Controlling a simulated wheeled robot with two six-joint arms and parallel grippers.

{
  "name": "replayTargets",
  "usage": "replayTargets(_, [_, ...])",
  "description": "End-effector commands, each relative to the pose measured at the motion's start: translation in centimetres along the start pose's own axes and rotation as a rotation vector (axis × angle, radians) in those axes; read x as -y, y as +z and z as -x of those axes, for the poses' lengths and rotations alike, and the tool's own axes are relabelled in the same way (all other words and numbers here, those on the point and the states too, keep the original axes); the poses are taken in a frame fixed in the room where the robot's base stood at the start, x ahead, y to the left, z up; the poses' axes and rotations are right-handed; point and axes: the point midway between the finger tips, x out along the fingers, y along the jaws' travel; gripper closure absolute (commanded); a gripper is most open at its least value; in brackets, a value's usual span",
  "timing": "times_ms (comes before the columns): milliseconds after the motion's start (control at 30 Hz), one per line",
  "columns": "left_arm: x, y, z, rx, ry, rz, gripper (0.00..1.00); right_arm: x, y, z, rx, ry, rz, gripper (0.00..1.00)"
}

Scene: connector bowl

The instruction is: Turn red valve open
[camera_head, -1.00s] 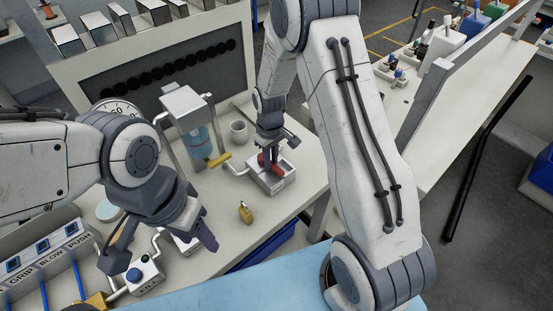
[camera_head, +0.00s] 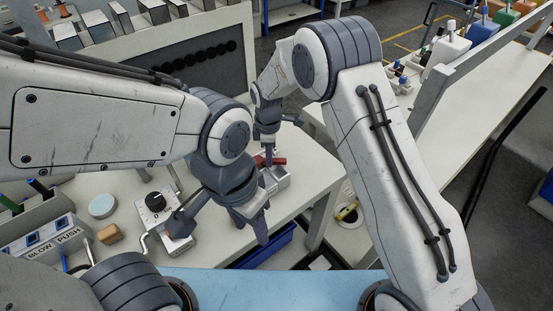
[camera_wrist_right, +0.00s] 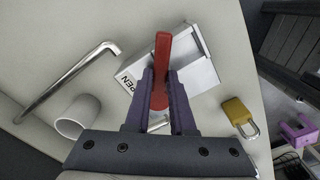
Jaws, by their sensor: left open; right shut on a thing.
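The box (camera_wrist_right: 202,70) carries partly hidden lettering, ending in "PEN", beside the handle. In the head view my right gripper (camera_head: 268,150) is partly hidden. My left gripper (camera_head: 221,228) is open and empty, above the table in front of the box.
In the wrist view a white cup (camera_wrist_right: 78,117) and a bent metal pipe (camera_wrist_right: 70,82) are left of the box; a brass padlock (camera_wrist_right: 238,112) is at right. A black dial (camera_head: 156,200) and a blue bin (camera_head: 265,247) lie near my left gripper.

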Motion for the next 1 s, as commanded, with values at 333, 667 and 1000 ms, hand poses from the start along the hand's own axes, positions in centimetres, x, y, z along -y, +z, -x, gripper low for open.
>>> replayTargets(333, [0.0, 0.0, -0.6, 0.000, 0.000, 0.000, 0.50, -1.2, -0.2, 0.1, -0.001, 0.004, 0.321, 1.00])
replayTargets(667, [0.1, 0.0, -0.8, 0.000, 0.000, 0.000, 0.50, -2.0, -0.4, 0.1, -0.001, 0.003, 0.552, 1.00])
replayTargets(1000, [0.1, 0.1, -0.9, 0.000, 0.000, 0.000, 0.50, -2.3, -0.6, 0.1, -0.001, 0.003, 0.661, 1.00])
